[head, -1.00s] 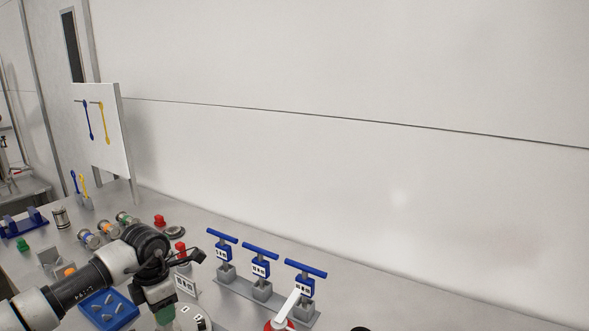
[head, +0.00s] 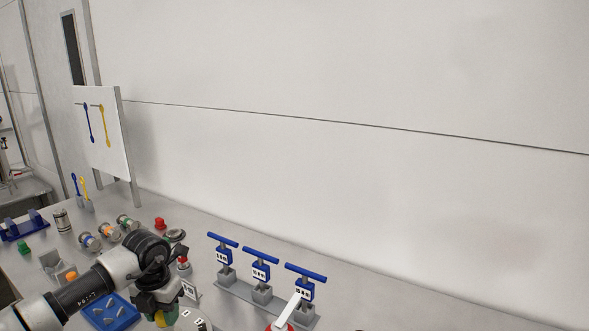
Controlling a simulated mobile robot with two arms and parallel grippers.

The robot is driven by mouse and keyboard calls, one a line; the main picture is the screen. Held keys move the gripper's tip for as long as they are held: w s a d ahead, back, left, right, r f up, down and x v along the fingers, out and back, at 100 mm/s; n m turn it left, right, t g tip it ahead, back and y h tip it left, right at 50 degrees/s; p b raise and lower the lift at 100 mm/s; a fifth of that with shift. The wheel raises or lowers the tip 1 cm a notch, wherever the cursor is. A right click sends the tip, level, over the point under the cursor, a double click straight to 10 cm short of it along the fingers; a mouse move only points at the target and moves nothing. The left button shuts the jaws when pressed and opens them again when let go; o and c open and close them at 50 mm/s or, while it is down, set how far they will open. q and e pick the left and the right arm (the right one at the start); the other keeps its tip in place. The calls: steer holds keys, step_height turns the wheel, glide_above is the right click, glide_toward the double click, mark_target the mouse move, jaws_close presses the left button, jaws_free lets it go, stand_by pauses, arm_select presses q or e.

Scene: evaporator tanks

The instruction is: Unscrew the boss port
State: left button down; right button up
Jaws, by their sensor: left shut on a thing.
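My left gripper (head: 159,308) points down at the bottom edge of the head view, at the end of my black and white arm. I cannot tell for certain whether this part is the boss port. A round light metal top with small labels (head: 191,320) lies just right of the gripper and is cut off by the frame. My right gripper is not in view.
Blue T-handled valves (head: 261,268) stand in a row right of the gripper. A white lever on a red base (head: 286,315) is in front of them. A blue tray (head: 112,318) lies left of my wrist.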

arm_select(q)
steer(key=n+p, duration=0.1)
steer(key=n, duration=0.1)
steer(key=shift+n, duration=1.6)
steer(key=n+p, duration=0.1)
steer(key=n, duration=0.1)
steer(key=shift+r+n, duration=0.1)
steer(key=shift+n, duration=0.2)
steer(key=shift+n+p, duration=0.4)
steer(key=shift+n, duration=0.8)
